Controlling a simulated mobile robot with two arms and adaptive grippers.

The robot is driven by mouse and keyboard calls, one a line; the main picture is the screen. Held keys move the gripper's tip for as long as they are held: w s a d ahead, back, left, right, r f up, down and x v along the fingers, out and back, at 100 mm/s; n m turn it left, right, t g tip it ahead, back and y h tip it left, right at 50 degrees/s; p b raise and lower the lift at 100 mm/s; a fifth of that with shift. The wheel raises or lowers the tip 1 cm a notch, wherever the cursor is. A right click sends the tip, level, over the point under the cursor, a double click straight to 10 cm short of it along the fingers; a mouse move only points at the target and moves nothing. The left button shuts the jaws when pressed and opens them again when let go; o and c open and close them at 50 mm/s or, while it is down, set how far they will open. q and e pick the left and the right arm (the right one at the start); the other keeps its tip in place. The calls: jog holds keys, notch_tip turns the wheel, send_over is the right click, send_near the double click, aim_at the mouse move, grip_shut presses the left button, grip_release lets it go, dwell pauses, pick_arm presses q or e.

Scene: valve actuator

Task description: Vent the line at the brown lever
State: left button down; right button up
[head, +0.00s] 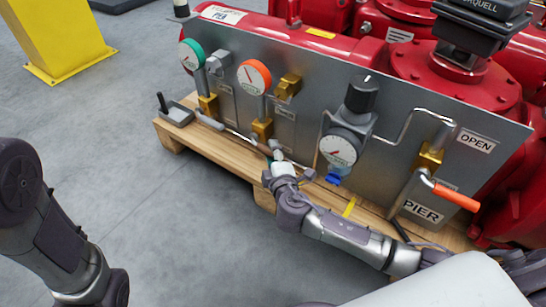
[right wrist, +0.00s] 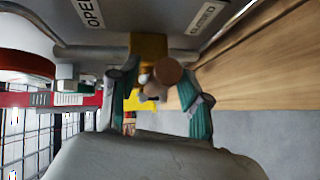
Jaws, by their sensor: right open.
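The brown lever (head: 263,149) sits on the middle brass valve (head: 262,129), below the orange-rimmed gauge, low on the grey panel. My right gripper (head: 275,160) is at the lever's outer end. In the right wrist view its teal-lined fingers (right wrist: 158,92) are apart. The lever's round brown end (right wrist: 167,72) shows between them, nearer the right finger, with the brass valve (right wrist: 148,48) behind. I cannot tell whether a finger touches the lever. My left arm enters the head view at lower left; its gripper is out of view.
The panel (head: 310,95) also carries a green-rimmed gauge (head: 191,55), a grey-handled lever (head: 209,122), a regulator with black knob (head: 362,95) and an orange lever (head: 457,197). A wooden base (head: 180,137) juts out below. Red machinery stands behind; grey floor lies clear in front.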

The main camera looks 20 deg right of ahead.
jog(key=shift+w, duration=0.1)
grip_shut()
dwell(0.4)
